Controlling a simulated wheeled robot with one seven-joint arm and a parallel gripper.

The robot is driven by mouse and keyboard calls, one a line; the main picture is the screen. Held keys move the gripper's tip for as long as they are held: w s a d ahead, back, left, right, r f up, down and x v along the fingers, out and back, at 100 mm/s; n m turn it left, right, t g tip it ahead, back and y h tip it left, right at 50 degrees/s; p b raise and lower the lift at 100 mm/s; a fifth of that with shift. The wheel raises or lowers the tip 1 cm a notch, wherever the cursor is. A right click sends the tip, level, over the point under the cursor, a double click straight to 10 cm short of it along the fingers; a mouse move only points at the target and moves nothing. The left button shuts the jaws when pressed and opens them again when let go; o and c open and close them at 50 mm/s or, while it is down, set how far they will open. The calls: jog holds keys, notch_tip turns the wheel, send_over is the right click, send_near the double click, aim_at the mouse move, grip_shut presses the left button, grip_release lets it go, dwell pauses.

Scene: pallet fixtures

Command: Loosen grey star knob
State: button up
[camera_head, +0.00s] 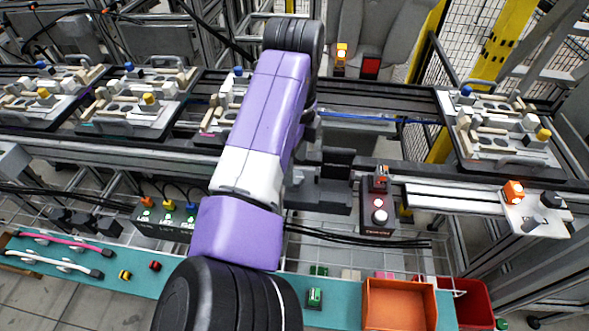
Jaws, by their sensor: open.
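I cannot make out a grey star knob for certain. A pallet fixture (505,150) sits on the conveyor at the right, with a blue knob (466,91), a yellow knob (543,134) and pale grey parts too small to tell apart. Two similar pallets, a middle one (125,125) and a far left one (15,118), carry yellow and blue knobs. Another pallet is partly hidden behind my purple and white arm. My arm rises through the middle of the view and bends away at its black upper joint. I cannot make out my gripper.
A button box (378,215) and a white plate with an orange-topped part (513,191) stand before the conveyor. Yellow posts (500,45) rise behind.

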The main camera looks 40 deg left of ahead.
aim_at(295, 177)
jog(key=shift+f, duration=1.75)
grip_shut()
